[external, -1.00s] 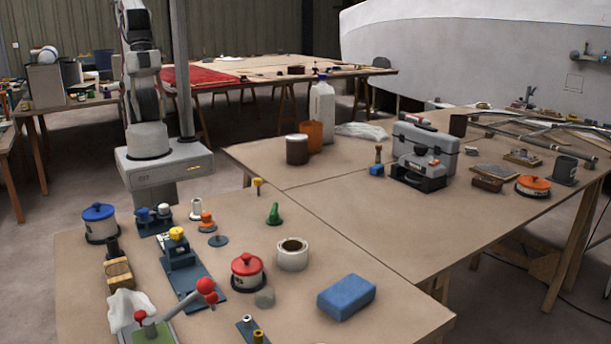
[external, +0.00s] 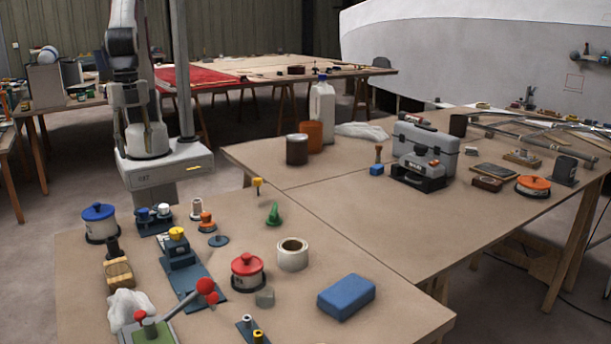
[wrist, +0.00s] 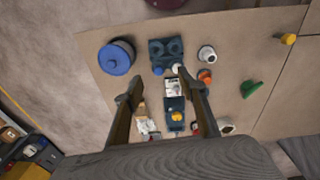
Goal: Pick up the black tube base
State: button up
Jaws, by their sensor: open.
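A small upright black tube-like piece (external: 112,248) stands on the near table in the external view, between the blue-lidded pot (external: 99,223) and a wooden block (external: 118,272). It best fits the black tube base, but I cannot be sure. In the wrist view I cannot make it out; the left finger may cover it. My gripper (wrist: 157,84) is open and empty in the wrist view, seen from above the near table. Its fingers frame the dark blue fixture (wrist: 174,104).
Nearby stand a red-lidded pot (external: 248,272), a cream ring (external: 292,254), a blue block (external: 346,296) and a red-knobbed lever (external: 207,287). A white rag (external: 129,308) lies in front of the wooden block.

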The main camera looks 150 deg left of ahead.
jog(key=w+d+f+n+g, duration=0.2)
jog(key=w+d+f+n, duration=0.5)
jog(key=f, duration=0.2)
jog(key=n+t, duration=0.1)
jog(key=n, duration=0.9)
send_over(112, 240)
jog(key=w, duration=0.1)
notch_tip(112, 240, down, 3)
jog(key=shift+w+a+r+n, duration=0.1)
jog(key=shift+r+n, duration=0.05)
jog(key=shift+n, duration=0.6)
jog(key=shift+w+r+n, duration=0.1)
jog(key=shift+n, duration=0.65)
jog(key=shift+f, duration=0.1)
jog(key=shift+f, duration=1.2)
jog(key=shift+s+f, duration=0.15)
jog(key=shift+f, duration=1.15)
jog(key=shift+s+f, duration=0.1)
jog(key=shift+f, duration=1.2)
